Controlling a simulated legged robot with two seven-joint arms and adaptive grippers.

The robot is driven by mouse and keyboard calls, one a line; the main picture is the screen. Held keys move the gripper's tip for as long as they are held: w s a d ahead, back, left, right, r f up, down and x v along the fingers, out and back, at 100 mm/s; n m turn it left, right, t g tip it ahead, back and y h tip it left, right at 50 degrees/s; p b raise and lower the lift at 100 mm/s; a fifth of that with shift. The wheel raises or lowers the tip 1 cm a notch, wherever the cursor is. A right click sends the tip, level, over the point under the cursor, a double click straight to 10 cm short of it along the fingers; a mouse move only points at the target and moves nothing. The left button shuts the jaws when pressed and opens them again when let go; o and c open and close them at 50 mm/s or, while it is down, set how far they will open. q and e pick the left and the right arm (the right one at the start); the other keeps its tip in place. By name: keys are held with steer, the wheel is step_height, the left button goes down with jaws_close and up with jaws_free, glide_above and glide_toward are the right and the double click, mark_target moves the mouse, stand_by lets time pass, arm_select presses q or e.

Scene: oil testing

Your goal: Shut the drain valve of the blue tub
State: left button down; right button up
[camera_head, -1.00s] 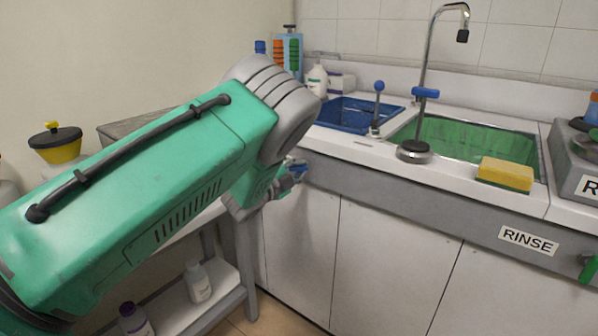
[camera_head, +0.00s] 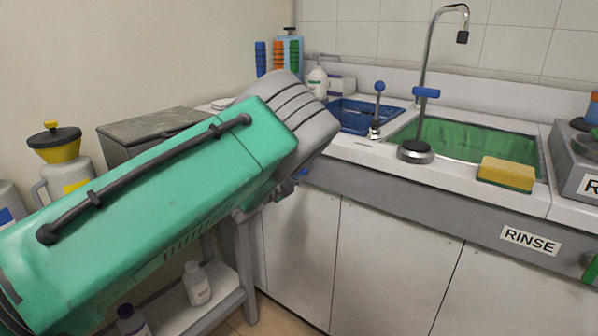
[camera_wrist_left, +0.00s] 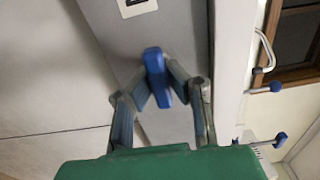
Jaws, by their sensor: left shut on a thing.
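The blue tub (camera_head: 352,117) is set in the counter at the back, left of the green tub, partly hidden by my left arm. Its drain valve has a blue handle (camera_wrist_left: 156,72), seen in the left wrist view in front of the grey counter front. My left gripper (camera_wrist_left: 160,90) is shut on this handle, with a finger on either side. In the head view my forearm hides most of the gripper and handle; only a bit of blue shows under the wrist. I cannot tell the handle's exact angle. My right gripper is in neither view.
A RINSE label (camera_head: 531,241) marks the counter front. A side shelf with bottles (camera_head: 197,284) stands below my arm.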

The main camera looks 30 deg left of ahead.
arm_select(q)
steer(key=shift+s+d+f, duration=0.15)
steer(key=shift+d+f, duration=0.2)
steer(key=shift+f, duration=0.2)
steer(key=c, duration=1.5)
jaws_free()
steer(key=shift+r, duration=0.15)
steer(key=shift+c, duration=0.2)
steer(key=shift+r, duration=0.2)
steer(key=s, duration=1.2)
steer(key=shift+a, duration=0.4)
steer(key=shift+w, duration=0.1)
steer(key=shift+f, duration=0.15)
